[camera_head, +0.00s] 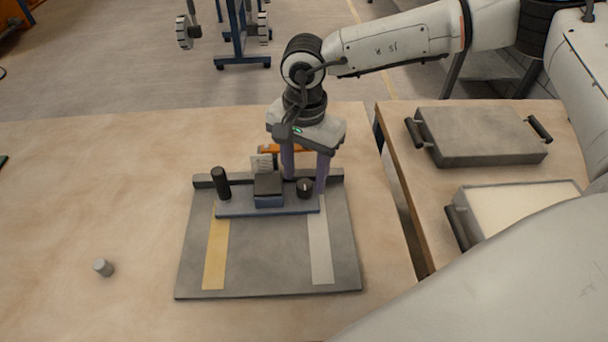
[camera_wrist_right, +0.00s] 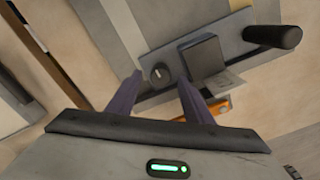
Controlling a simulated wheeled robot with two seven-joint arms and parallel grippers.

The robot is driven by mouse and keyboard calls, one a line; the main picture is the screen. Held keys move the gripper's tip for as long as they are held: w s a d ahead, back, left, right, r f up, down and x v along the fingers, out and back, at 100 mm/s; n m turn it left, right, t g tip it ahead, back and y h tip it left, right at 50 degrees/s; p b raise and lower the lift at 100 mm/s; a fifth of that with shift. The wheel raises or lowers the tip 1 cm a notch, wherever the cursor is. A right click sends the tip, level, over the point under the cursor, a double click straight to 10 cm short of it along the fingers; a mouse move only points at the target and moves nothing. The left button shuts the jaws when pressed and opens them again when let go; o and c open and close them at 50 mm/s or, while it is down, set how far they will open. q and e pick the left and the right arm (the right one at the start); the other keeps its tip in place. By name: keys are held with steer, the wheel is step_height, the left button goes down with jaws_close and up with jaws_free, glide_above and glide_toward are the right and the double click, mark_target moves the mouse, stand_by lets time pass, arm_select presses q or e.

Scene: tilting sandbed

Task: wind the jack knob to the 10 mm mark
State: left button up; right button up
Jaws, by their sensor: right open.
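The jack knob (camera_head: 304,188) is a small dark round knob at the right end of the blue-grey fixture plate (camera_head: 240,209). It also shows in the wrist view (camera_wrist_right: 159,73), with a pale line across its top. My right gripper (camera_head: 305,183) points down at the knob, its two purple fingers open. In the right wrist view the fingertips (camera_wrist_right: 161,81) appear on either side of the knob; contact cannot be told. A small pale card with marks (camera_head: 262,163) stands behind the dark block (camera_head: 268,184); its marks are too small to read. My left gripper is not in view.
A black upright handle (camera_head: 221,183) stands at the fixture's left end. The grey board (camera_head: 265,265) carries a yellow and a pale strip. A small grey cylinder (camera_head: 103,267) stands at left. A lidded grey box (camera_head: 480,136) and a tray of pale sand (camera_head: 520,205) are at right.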

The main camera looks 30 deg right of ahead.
steer(key=shift+f, duration=0.9)
steer(key=c, duration=1.1)
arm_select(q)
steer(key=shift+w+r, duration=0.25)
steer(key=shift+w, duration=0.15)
arm_select(e)
steer(key=shift+o, duration=0.2)
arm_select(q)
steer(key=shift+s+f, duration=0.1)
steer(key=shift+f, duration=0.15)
arm_select(e)
steer(key=shift+m, duration=0.4)
